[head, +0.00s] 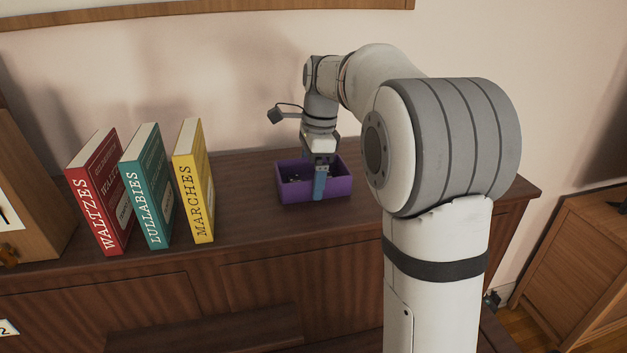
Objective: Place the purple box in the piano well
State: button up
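The purple box (337,190) is a small open-topped tray on top of the dark wooden piano (245,208), toward its right end. Some small dark items sit inside it, too small to make out. My gripper (320,185) points down at the box's near wall. A blue finger shows in front of that wall, on its outer face. The other finger is hidden, so I cannot tell whether the gripper is closed on the wall. No well of the piano can be made out clearly.
Red (101,190), teal (147,187) and yellow (193,182) books stand left of the box, with clear piano top between. A wooden case (28,190) stands at far left. A wooden cabinet (580,270) is at lower right. The wall is close behind.

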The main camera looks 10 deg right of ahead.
jog(key=c, duration=0.6)
jog(key=shift+r, duration=0.15)
